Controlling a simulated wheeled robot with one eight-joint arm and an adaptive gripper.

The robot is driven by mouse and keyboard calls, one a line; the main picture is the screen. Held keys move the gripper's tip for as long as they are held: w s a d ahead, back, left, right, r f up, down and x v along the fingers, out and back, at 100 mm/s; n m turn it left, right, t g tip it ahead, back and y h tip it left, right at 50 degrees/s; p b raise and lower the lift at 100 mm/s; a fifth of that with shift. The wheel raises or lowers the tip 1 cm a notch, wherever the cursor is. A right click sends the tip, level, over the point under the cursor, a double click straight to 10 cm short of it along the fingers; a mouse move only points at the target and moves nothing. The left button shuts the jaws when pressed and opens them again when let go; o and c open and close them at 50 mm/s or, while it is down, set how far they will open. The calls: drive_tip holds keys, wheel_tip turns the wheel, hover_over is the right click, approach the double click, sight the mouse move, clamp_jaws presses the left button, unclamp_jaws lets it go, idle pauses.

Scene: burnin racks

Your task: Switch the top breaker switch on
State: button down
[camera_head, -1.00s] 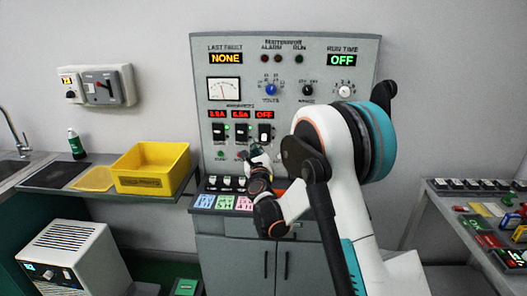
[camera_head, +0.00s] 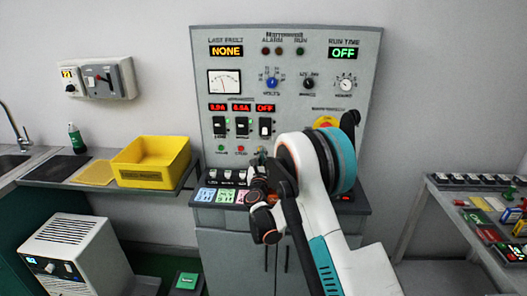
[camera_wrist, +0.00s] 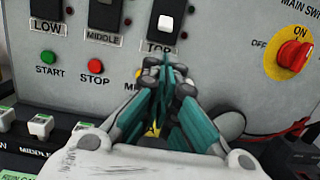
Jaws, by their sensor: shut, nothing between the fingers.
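The top breaker switch (camera_wrist: 166,22) is a white rocker in a black slot above the label TOP in the wrist view. In the head view it is the rightmost of three breakers (camera_head: 265,127), and the display above it (camera_head: 265,107) reads OFF. My gripper (camera_wrist: 167,66) is shut and empty. Its tips are just below the top switch's slot, over the label's lower part; I cannot tell whether they touch the panel. In the head view my gripper (camera_head: 261,160) is partly hidden by my arm.
The low (camera_head: 219,127) and middle (camera_head: 242,126) breakers are to the left. Green start (camera_wrist: 48,58) and red stop (camera_wrist: 95,66) buttons sit below them. The red main switch (camera_wrist: 294,54) is to the right. A ledge with labelled switches (camera_wrist: 40,126) juts out below.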

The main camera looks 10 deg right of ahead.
sight(265, 131)
drive_tip(key=b+x, duration=0.2)
drive_tip(key=x, duration=0.7)
